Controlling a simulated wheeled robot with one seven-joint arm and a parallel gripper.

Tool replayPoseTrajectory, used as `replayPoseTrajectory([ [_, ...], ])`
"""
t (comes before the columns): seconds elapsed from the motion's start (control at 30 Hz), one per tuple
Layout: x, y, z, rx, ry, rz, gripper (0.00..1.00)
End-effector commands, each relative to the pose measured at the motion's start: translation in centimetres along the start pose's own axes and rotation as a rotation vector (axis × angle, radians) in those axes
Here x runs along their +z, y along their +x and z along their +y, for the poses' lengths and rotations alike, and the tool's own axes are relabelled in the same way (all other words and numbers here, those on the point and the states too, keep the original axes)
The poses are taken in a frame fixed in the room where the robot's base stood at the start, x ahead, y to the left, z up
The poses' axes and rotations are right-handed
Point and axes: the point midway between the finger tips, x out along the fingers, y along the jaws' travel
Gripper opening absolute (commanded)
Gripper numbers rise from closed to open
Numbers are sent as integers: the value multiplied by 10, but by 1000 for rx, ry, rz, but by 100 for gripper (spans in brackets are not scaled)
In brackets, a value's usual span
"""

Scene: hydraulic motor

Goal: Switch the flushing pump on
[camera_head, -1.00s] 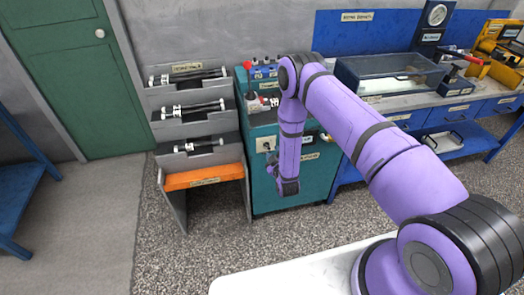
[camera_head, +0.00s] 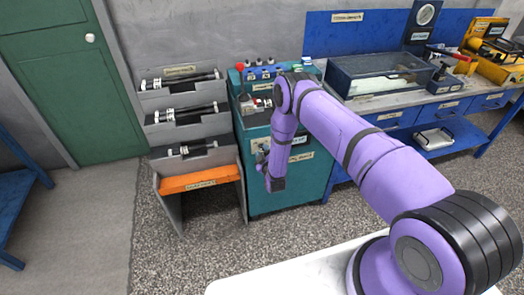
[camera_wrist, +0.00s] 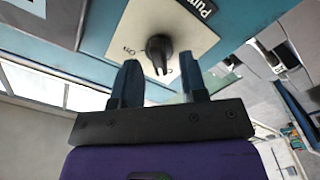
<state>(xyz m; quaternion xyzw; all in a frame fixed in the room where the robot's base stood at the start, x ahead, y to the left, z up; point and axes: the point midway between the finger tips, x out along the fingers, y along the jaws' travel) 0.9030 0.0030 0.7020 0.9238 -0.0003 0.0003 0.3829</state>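The pump switch is a black rotary knob (camera_wrist: 158,48) on a cream plate (camera_wrist: 128,42) in the wrist view. A dark label (camera_wrist: 196,7) beside the plate starts with "Pum". The plate is on the front of the teal cabinet (camera_head: 309,182), where my arm mostly covers it in the head view. My gripper (camera_wrist: 160,62) is open, with its two dark fingers apart and the knob showing between their tips. I cannot tell the depth gap or whether they touch it. In the head view my gripper (camera_head: 273,184) hangs low before the cabinet front.
A grey rack (camera_head: 148,134) with black and white rods and an orange shelf (camera_head: 200,180) stands left of the cabinet. A blue workbench (camera_head: 393,117) with a clear-walled tank (camera_head: 385,72) is at right. The floor in front is clear.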

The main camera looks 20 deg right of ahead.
Motion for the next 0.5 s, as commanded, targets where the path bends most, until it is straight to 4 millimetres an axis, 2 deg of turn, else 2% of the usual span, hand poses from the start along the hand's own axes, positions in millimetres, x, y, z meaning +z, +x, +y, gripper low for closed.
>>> replayPoseTrajectory([
  [0.2,0,12,0,0,0,0,39],
  [0.47,0,13,0,-1,0,0,39],
  [0.5,0,13,0,-1,0,0,30],
])
